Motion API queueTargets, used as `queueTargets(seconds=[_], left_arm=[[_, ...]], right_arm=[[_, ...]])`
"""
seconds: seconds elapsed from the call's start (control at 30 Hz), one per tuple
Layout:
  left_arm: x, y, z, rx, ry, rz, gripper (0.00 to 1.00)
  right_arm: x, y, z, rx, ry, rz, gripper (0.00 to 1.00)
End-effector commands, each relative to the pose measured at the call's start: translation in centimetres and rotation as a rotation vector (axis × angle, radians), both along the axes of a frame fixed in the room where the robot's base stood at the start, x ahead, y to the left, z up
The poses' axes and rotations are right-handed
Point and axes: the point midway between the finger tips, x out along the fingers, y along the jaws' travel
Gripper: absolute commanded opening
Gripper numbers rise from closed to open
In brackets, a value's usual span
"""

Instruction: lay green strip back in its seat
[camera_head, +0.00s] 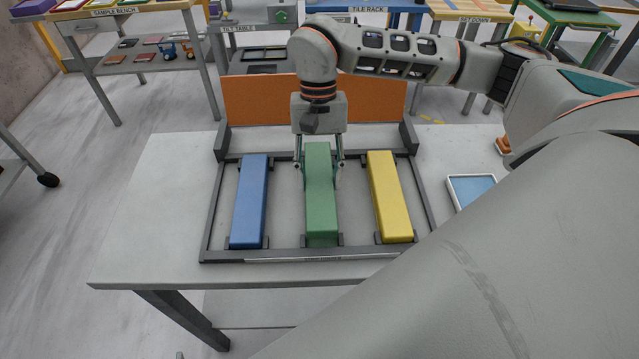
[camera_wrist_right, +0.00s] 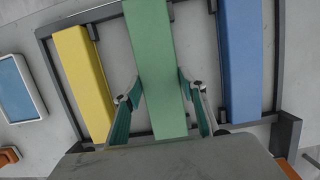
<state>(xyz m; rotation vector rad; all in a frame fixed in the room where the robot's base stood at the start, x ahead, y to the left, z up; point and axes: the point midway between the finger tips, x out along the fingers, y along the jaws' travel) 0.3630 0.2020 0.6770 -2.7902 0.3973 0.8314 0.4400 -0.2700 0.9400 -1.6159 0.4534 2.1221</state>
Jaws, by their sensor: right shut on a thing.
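The green strip (camera_head: 320,205) lies lengthwise in the middle of a dark frame (camera_head: 212,215), between the blue strip and the yellow strip. Its near end is between small dark brackets at the frame's front. My right gripper (camera_head: 320,170) is shut on the green strip near its far end, one finger on each side. In the right wrist view the green strip (camera_wrist_right: 155,65) runs between the fingers (camera_wrist_right: 158,105). Whether its far end rests down or is slightly raised, I cannot tell. My left gripper is not in view.
The blue strip (camera_head: 250,200) lies at the left of the frame and the yellow strip (camera_head: 388,195) at the right. An orange panel (camera_head: 255,98) stands behind. A blue-bottomed tray (camera_head: 470,188) is on the right. The tabletop at left (camera_head: 165,215) is clear.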

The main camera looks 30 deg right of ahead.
Motion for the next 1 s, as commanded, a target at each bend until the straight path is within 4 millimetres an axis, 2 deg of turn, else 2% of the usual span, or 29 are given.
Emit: queueTargets(seconds=[0.2,0.6,0.63,0.67,0.7,1.0], left_arm=[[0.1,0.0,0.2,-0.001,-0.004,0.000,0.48],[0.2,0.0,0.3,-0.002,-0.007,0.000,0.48],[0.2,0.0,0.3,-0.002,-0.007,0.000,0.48],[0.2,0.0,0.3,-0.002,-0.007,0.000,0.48],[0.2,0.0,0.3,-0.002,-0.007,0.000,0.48],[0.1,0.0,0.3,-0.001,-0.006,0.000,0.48]], right_arm=[[-0.1,0.0,-2.8,0.000,0.002,-0.001,0.08],[0.0,0.0,-3.4,0.000,0.000,0.000,0.08],[0.0,0.0,-3.4,-0.001,0.001,0.000,0.46],[0.0,0.0,-3.4,-0.001,0.001,0.000,0.54],[0.0,0.0,-3.4,-0.001,0.001,0.000,0.58],[0.0,0.0,-3.3,-0.001,0.001,0.000,0.58]])
